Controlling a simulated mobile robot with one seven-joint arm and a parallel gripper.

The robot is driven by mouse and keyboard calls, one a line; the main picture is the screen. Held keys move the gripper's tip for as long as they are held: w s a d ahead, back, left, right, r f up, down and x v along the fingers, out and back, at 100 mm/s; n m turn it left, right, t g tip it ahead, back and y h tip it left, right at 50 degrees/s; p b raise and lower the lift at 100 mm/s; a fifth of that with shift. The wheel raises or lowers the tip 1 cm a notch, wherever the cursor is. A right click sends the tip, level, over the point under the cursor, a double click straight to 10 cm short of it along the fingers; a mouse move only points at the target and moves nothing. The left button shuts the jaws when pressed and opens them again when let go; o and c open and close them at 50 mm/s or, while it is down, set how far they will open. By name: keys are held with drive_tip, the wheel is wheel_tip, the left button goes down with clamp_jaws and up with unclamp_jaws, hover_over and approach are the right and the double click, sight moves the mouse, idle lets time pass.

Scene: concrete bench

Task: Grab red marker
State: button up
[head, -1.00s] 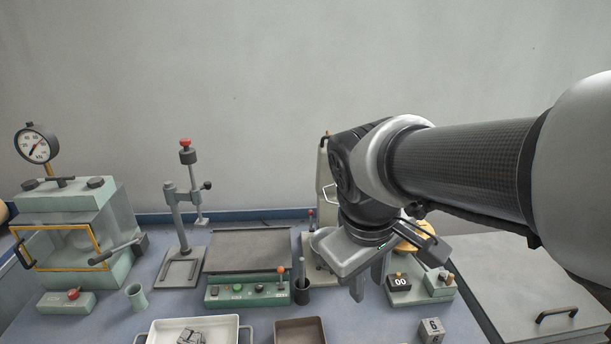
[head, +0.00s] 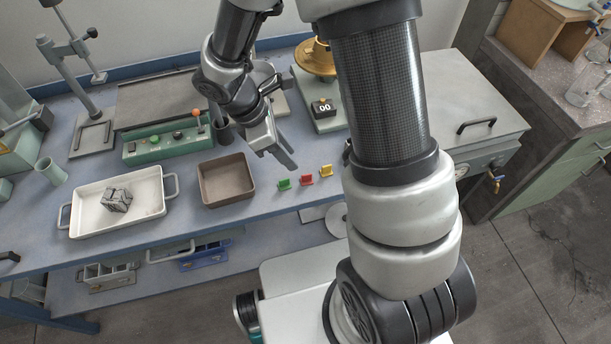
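The red marker (head: 306,180) is a small red block-like piece near the front edge of the blue bench. It sits between a green marker (head: 284,184) on its left and a yellow marker (head: 326,171) on its right. My gripper (head: 277,160) hangs above the bench, up and left of the red marker and apart from it. Its two fingers point down and look spread, with nothing visible between them.
A brown tray (head: 203,196) lies left of the markers. A white tray (head: 84,222) holding a grey-patterned block (head: 118,199) is farther left. A green control box (head: 150,149), a dark cup (head: 223,137) and a device reading 00 (head: 323,108) stand behind.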

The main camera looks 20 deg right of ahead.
sight(304, 175)
drive_tip(key=b+x, duration=0.1)
drive_tip(key=x, duration=0.8)
drive_tip(key=shift+d, duration=0.2)
clamp_jaws()
